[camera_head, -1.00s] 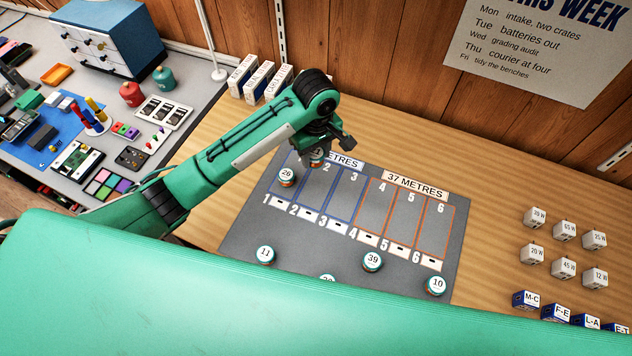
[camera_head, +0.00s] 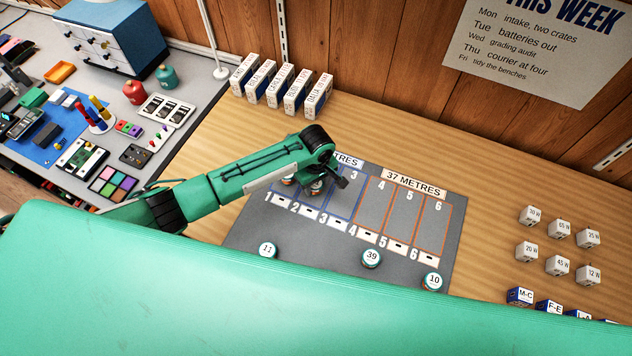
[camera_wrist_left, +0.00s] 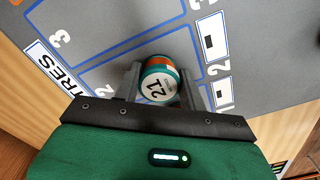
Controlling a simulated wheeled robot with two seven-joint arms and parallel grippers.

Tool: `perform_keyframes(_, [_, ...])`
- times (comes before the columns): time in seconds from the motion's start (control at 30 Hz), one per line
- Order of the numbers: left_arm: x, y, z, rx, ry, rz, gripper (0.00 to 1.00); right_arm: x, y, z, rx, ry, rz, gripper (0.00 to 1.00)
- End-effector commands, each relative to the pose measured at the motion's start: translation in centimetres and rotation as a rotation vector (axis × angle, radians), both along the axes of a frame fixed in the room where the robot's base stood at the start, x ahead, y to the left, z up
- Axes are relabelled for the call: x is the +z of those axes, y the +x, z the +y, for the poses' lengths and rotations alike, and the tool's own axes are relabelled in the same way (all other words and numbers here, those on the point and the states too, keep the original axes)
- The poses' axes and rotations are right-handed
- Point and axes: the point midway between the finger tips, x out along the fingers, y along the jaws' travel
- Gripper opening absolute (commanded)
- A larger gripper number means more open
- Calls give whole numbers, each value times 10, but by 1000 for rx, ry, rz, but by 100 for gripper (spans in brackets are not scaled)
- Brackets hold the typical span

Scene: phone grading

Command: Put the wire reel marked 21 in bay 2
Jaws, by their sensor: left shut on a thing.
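The wire reel marked 21 (camera_wrist_left: 158,88) is white-topped with a teal and orange side. It sits between the two fingers of my left gripper (camera_wrist_left: 160,90) in the left wrist view. My left gripper (camera_head: 317,188) is shut on it over the bay 2 part of the grey mat (camera_head: 262,222) in the head view, where the arm hides most of the reel. I cannot tell whether the reel touches the mat. Bay 2's printed number (camera_wrist_left: 222,70) shows beside the reel in the left wrist view. My right gripper is not in view.
Another reel (camera_head: 287,180) is partly hidden in bay 1, close to my left gripper. Reels marked 11 (camera_head: 268,250), 39 (camera_head: 371,258) and 10 (camera_head: 432,281) stand along the mat's front. Bays 4 to 6 are empty. White boxes (camera_head: 282,84) stand behind.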

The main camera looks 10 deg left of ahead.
Motion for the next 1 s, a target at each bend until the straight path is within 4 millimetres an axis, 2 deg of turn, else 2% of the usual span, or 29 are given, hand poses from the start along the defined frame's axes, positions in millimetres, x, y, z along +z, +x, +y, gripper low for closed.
perform_keyframes(0.27, [-3,0,0,1,0,0,19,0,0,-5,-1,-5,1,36])
perform_keyframes(0.3, [-2,0,0,0,1,-1,49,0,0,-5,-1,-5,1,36])
perform_keyframes(0.37, [-2,0,0,0,0,0,61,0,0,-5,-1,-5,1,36])
perform_keyframes(0.4, [-2,0,0,0,0,0,63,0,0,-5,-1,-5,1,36])
perform_keyframes(0.77, [4,0,0,0,0,0,63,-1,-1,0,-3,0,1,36])
perform_keyframes(0.87, [17,1,0,0,-1,-1,63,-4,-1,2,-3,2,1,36])
perform_keyframes(1.0, [47,1,-1,1,-3,-4,63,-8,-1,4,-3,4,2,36])
